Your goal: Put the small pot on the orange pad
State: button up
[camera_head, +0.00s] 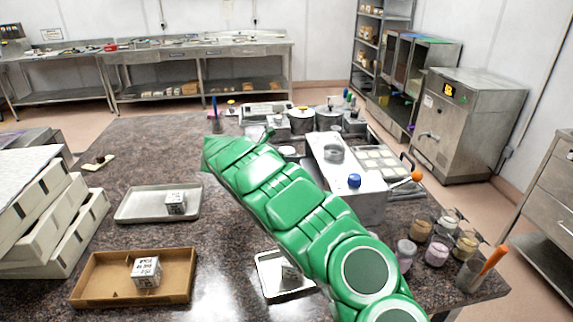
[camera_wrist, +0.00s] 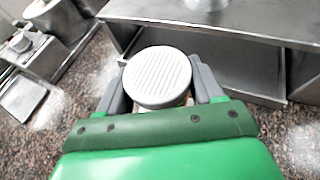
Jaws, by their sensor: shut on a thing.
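In the wrist view my gripper (camera_wrist: 158,88) is shut on a small round pot (camera_wrist: 157,75). The pot has a pale, ribbed, disc-shaped top, and one grey finger lies on each side of it. In the head view my green arm reaches across the dark speckled table and hides most of the gripper. A pale round top beside the arm (camera_head: 289,151) may be the same pot. I cannot make out an orange pad in either view.
A steel box (camera_head: 358,205) with a blue knob stands right of my arm; its side also lies just ahead of the gripper in the wrist view (camera_wrist: 240,72). Lidded pots (camera_head: 301,121) stand behind. Trays (camera_head: 128,205) with blocks are left, jars (camera_head: 437,253) right.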

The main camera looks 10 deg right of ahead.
jog(key=shift+w+f, duration=0.2)
jog(key=shift+f, duration=0.25)
notch_tip(320, 180, down, 3)
jog(key=shift+r, duration=0.15)
jog(key=o, duration=1.1)
